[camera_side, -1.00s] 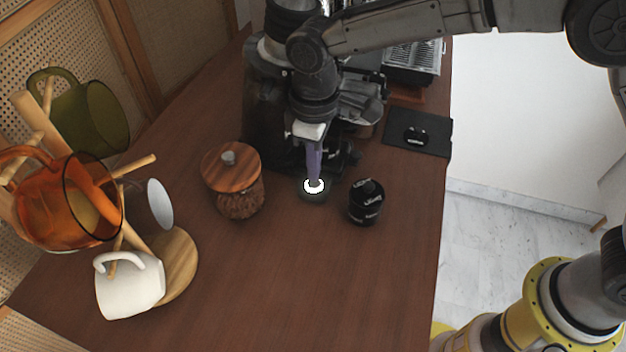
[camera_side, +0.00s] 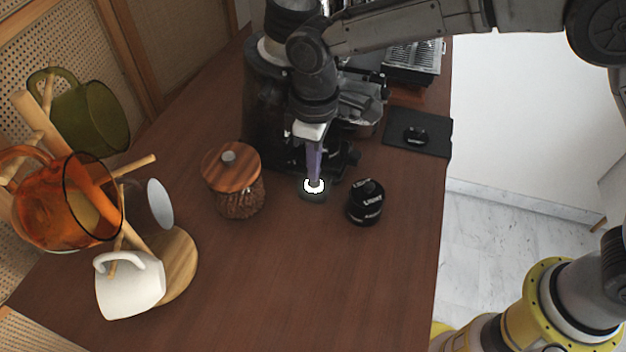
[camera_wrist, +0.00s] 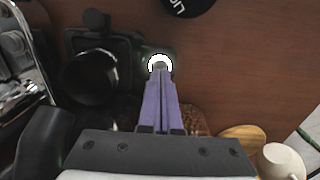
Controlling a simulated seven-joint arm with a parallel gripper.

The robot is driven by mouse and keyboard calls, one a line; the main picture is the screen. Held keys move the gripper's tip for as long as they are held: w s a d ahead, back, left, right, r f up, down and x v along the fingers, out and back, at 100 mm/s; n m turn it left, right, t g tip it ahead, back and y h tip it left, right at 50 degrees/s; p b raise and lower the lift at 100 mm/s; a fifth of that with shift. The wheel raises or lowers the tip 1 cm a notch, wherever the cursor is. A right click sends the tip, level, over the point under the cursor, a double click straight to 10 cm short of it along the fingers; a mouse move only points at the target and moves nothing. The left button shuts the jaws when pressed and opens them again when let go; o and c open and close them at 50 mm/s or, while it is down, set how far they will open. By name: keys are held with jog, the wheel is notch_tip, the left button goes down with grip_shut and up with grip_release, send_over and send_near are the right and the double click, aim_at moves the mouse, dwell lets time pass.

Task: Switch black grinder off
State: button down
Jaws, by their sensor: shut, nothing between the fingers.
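The black grinder (camera_side: 262,108) stands at the back of the wooden counter, partly hidden behind my arm. A glowing white ring (camera_side: 314,186) sits on a small dark base at its front; it also shows in the wrist view (camera_wrist: 159,62). My gripper (camera_side: 314,179) points down with its purple fingers closed together and empty. The fingertips (camera_wrist: 161,72) are at the ring and overlap its near edge in the wrist view. I cannot tell whether they press on it.
A wood-lidded jar (camera_side: 232,170) stands left of my gripper, and a black canister (camera_side: 366,203) close on the right. A mug tree with a white mug (camera_side: 130,285) is at left. A dark mat (camera_side: 432,146) lies back right. The front counter is clear.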

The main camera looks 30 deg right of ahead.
jog(key=shift+f, duration=1)
dwell(1.2)
jog(key=shift+r, duration=2.8)
